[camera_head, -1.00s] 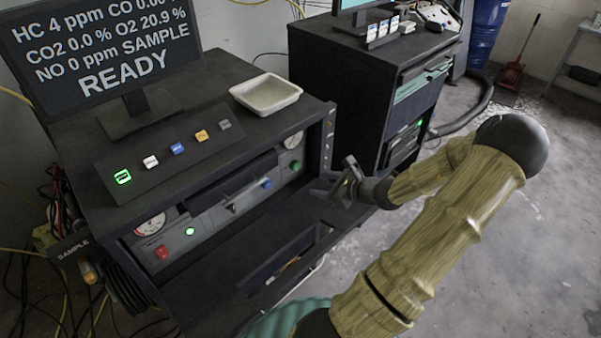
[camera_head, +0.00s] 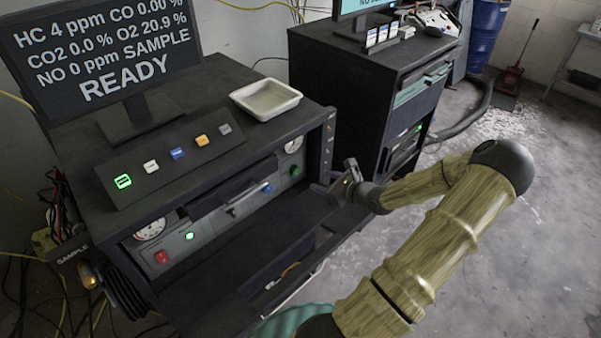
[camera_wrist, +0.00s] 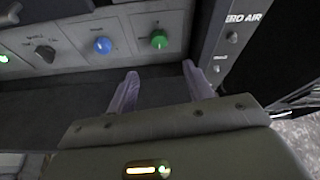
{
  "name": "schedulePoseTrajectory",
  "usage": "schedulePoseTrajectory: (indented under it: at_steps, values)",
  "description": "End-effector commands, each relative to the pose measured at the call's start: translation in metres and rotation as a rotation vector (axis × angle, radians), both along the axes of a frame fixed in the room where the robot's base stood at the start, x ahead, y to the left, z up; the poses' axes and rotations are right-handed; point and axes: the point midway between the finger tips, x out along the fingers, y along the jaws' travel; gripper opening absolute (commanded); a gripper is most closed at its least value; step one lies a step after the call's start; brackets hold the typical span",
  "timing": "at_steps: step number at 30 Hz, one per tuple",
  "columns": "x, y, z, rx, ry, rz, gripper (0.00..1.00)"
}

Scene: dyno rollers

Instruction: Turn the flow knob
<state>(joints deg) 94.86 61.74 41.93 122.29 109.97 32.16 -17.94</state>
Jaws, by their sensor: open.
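The lower front panel of the analyser cabinet carries a green knob (camera_head: 296,170), a blue knob (camera_head: 266,187) and a black pointer knob (camera_head: 231,211). The wrist view also shows the green knob (camera_wrist: 159,39), blue knob (camera_wrist: 102,45) and black knob (camera_wrist: 45,53). Their labels are too small to read, so I cannot tell which is the flow knob. My gripper (camera_wrist: 160,72) is open and empty, its two fingers pointing at the panel with the green knob ahead between them, apart from it. In the head view my gripper (camera_head: 330,187) is at the right of the cabinet's open front.
A dark shelf (camera_head: 215,265) juts out below the panel. The cabinet's right side wall (camera_head: 328,140) stands close to my gripper; the wrist view shows a "ZERO AIR" fitting (camera_wrist: 232,37) there. A white tray (camera_head: 265,112) lies on top. A second cabinet (camera_head: 340,85) stands behind.

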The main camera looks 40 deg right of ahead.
Motion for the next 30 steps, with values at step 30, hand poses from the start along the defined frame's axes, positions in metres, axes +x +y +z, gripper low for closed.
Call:
schedulePoseTrajectory:
  at_steps: [30]
  values:
    - [0.111,0.007,-0.045,-0.001,0.000,0.001,0.52]
